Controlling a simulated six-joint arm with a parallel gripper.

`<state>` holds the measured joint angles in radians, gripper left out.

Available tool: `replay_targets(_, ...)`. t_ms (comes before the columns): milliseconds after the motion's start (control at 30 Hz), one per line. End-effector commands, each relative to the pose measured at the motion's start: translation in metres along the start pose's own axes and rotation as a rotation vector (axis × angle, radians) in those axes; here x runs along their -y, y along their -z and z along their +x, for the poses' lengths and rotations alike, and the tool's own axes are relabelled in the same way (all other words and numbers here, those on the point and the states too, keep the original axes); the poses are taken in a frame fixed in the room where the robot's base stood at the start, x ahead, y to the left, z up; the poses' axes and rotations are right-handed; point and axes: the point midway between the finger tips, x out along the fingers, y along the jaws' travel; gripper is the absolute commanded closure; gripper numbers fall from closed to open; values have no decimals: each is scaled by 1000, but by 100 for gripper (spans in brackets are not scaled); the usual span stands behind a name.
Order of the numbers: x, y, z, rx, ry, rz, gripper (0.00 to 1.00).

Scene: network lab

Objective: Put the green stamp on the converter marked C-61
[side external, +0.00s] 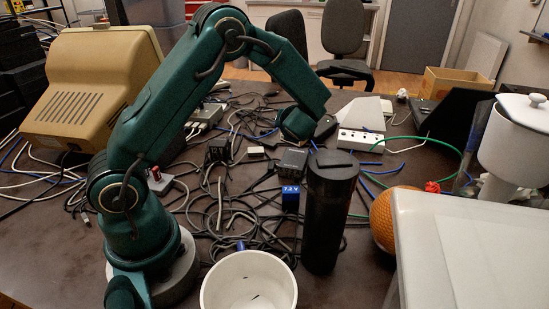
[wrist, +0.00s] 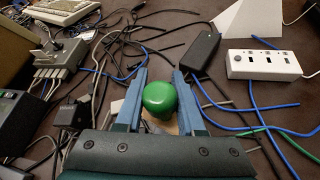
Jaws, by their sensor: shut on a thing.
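The green stamp shows in the wrist view as a round green knob (wrist: 159,99) with a tan part just visible below it. My gripper (wrist: 160,80) is shut on it, with one blue finger on each side of the knob. In the side view my gripper (side external: 297,124) hangs over the cable clutter near the middle of the table; the stamp cannot be made out there. Dark adapter-like boxes lie around: a black one (wrist: 200,53) ahead to the right and a small one (wrist: 68,114) to the left. I cannot read C-61 on any of them.
A tall black cylinder (side external: 330,220) and a white tub (side external: 248,287) stand in front. A white power strip (side external: 360,139), a box labelled 7.2V (side external: 290,198) and an orange ball (side external: 384,222) are nearby. Loose cables cover the table's middle.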

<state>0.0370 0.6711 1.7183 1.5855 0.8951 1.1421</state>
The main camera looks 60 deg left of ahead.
Motion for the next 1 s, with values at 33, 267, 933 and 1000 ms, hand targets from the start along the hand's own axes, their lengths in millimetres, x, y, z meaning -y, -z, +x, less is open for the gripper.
replay_targets(33,3,1,0,0,1,0,100)
replay_targets(267,10,22,11,-4,-1,6,100)
replay_targets(933,15,38,20,-1,0,0,32)
replay_targets(1000,15,38,20,-1,0,0,32)
